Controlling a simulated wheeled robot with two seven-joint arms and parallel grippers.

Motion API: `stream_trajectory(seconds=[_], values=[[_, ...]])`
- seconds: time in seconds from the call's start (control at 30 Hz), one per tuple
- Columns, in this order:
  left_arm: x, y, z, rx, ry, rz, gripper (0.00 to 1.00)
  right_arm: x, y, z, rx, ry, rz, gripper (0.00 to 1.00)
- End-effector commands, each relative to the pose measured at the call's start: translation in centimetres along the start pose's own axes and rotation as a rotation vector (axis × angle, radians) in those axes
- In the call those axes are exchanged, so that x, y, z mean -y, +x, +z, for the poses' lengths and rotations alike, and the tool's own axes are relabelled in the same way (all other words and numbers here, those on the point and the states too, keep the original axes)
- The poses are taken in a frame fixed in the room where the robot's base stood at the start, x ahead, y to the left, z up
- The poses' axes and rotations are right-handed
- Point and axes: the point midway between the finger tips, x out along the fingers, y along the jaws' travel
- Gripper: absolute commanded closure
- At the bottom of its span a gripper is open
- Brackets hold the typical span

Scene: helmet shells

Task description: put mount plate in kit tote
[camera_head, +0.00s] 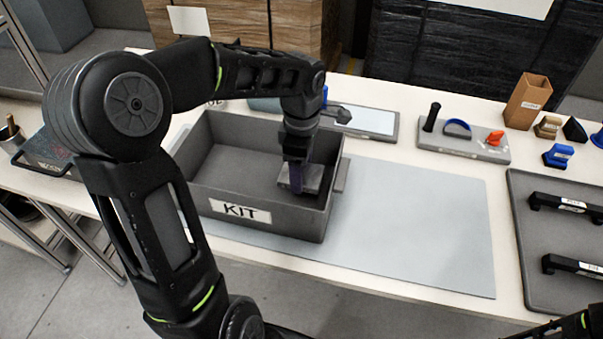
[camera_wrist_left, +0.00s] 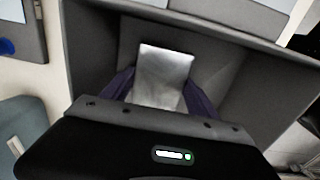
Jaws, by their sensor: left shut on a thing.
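The kit tote (camera_head: 270,217) is a grey open box with a white KIT label, standing on the grey mat. My left gripper (camera_head: 298,188) points down inside the tote, near its right end. It is shut on the mount plate (camera_head: 314,177), a small flat grey metal piece. In the left wrist view the mount plate (camera_wrist_left: 162,76) shows between the two dark purple fingers, with the tote walls (camera_wrist_left: 262,92) around it. Whether the plate touches the tote floor cannot be told. Of my right arm only a part shows at the bottom right edge; its gripper is out of view.
The grey mat (camera_head: 420,225) is clear right of the tote. A grey tray (camera_head: 465,148) with small parts stands behind it. A dark tray (camera_head: 540,245) with black handles lies at the right. A cardboard box (camera_head: 527,101) and small blue, tan and black parts stand at the back right.

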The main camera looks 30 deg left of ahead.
Motion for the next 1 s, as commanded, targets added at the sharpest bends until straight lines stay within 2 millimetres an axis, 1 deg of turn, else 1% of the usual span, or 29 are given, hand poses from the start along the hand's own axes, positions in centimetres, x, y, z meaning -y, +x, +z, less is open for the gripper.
stream_trajectory(seconds=[0.03,0.13,0.43,0.57,0.6,0.83,1.0], values=[[0.0,0.8,-0.1,-0.001,-0.001,-0.002,1.00,0.0,0.0,0.0,0.000,0.000,0.000,0.64],[0.0,1.7,0.0,0.000,-0.001,0.000,1.00,0.0,-0.1,0.0,0.000,0.000,0.000,0.64],[-0.1,1.9,0.0,0.000,-0.001,0.003,1.00,0.0,0.0,0.0,0.000,0.000,0.000,0.64],[-0.1,2.3,0.0,0.000,-0.001,0.003,1.00,-0.2,0.4,0.0,0.000,0.000,0.000,0.64],[0.0,2.2,0.0,0.000,-0.001,0.001,0.30,-0.1,0.3,0.0,0.000,0.000,0.000,0.64],[0.0,2.2,0.0,0.000,-0.001,0.000,0.11,-0.1,0.3,0.0,0.000,0.000,0.000,0.64],[0.0,2.2,0.0,0.000,-0.001,0.000,0.10,-0.1,0.3,0.0,0.000,0.000,0.000,0.64]])
